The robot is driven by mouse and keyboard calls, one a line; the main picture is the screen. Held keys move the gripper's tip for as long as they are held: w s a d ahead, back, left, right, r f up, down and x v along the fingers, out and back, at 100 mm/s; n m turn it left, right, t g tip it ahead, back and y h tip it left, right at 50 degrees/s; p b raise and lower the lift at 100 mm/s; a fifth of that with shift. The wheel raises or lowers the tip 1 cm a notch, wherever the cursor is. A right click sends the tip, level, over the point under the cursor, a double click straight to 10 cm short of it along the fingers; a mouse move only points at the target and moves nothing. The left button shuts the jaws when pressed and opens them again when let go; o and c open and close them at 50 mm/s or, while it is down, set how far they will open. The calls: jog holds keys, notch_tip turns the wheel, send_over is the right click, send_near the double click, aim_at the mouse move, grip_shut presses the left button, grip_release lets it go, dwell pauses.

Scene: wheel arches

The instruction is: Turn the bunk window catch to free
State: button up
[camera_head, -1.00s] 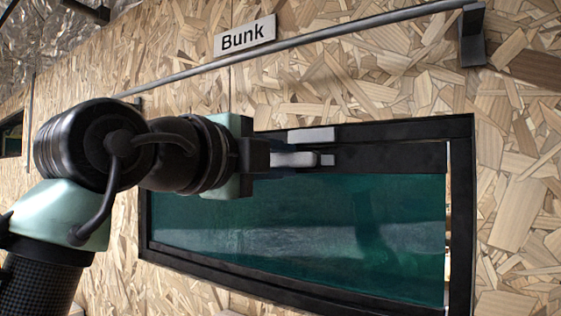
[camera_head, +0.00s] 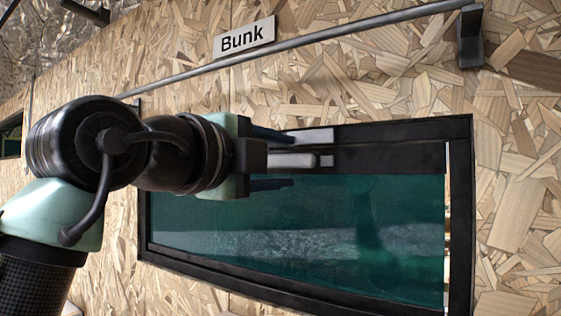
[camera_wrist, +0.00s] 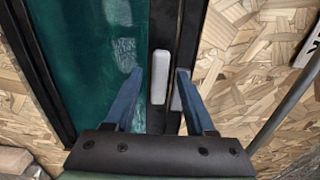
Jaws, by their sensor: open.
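The bunk window catch (camera_head: 292,160) is a light grey bar lying lengthwise along the window's dark upper rail. It shows in the wrist view as a pale rounded bar (camera_wrist: 160,77). My gripper (camera_head: 291,159) is open in front of it. Its blue fingers stand one on each side of the bar, with gaps visible in the wrist view (camera_wrist: 160,72). I cannot tell how deep the fingertips reach around it. A second grey strip (camera_head: 312,135) lies on the frame just above the catch, near the upper finger. My gripper body hides the catch's left end in the head view.
The window (camera_head: 330,230) has a green pane in a black frame (camera_head: 461,210) on a chipboard wall. A "Bunk" label (camera_head: 244,38) and a long grey rail (camera_head: 350,28) are above it. A dark bracket (camera_head: 471,40) ends the rail.

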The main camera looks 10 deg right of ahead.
jog(key=b+v, duration=0.5)
jog(key=v, duration=0.7)
jog(key=shift+s+a, duration=0.2)
jog(key=shift+s, duration=0.05)
notch_tip(320, 180, down, 5)
jog(key=w+d+n+t+y, duration=0.1)
jog(key=w+n+t+y, duration=0.25)
jog(key=n+t, duration=0.8)
jog(key=s+a+f+n+t+y, duration=0.1)
jog(key=s+f+n+t+y, duration=0.2)
jog(key=s+n+y, duration=0.6)
jog(key=s+n, duration=0.2)
jog(key=n, duration=0.4)
jog(key=shift+a+n+b, duration=0.3)
jog(key=shift+n+b, duration=0.05)
jog(key=shift+f, duration=0.15)
